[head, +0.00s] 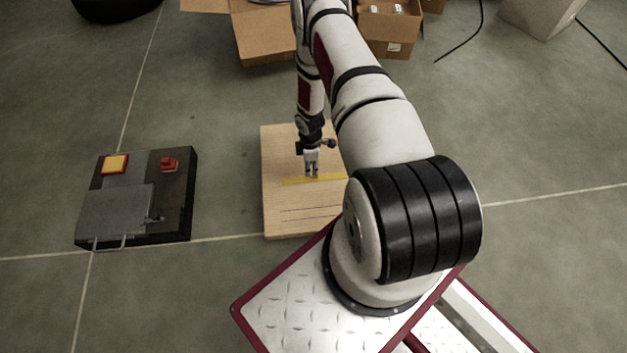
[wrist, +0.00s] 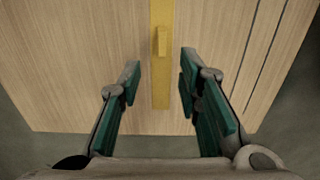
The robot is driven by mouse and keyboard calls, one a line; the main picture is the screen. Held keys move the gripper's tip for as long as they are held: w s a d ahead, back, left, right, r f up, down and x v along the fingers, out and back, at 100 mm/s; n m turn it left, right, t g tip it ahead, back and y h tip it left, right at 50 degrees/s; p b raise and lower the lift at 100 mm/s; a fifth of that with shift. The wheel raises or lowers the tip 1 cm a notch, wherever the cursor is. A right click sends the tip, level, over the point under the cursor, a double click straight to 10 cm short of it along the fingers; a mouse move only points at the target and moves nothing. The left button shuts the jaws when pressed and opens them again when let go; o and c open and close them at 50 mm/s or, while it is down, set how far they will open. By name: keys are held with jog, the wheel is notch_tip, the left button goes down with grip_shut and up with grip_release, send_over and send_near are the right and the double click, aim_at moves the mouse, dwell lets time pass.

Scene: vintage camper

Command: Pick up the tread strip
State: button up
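The tread strip (head: 330,178) is a thin yellow strip lying on a light wooden board (head: 275,215). In the wrist view the yellow strip (wrist: 161,85) runs from the top edge down to near the board's edge, with a small raised yellow piece (wrist: 161,42) on it. My gripper (head: 312,172) is above the strip in the head view and hides a part of it. In the wrist view my gripper (wrist: 159,80) is open, with one green-padded finger on each side of the strip and nothing between them but the strip below.
Dark grooves (wrist: 262,60) run along the board beside the strip. A dark box (head: 180,195) with a yellow button and a red button stands on the floor at left. Open cardboard boxes (head: 262,40) stand behind the board. Bare concrete floor lies between the dark box and the board.

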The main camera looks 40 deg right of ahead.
jog(key=shift+s+d+f+b, duration=0.1)
jog(key=shift+f+b, duration=0.7)
jog(key=shift+f, duration=0.9)
jog(key=shift+s+d+f+b, duration=0.1)
jog(key=shift+f+b, duration=0.65)
jog(key=shift+f, duration=0.9)
grip_shut()
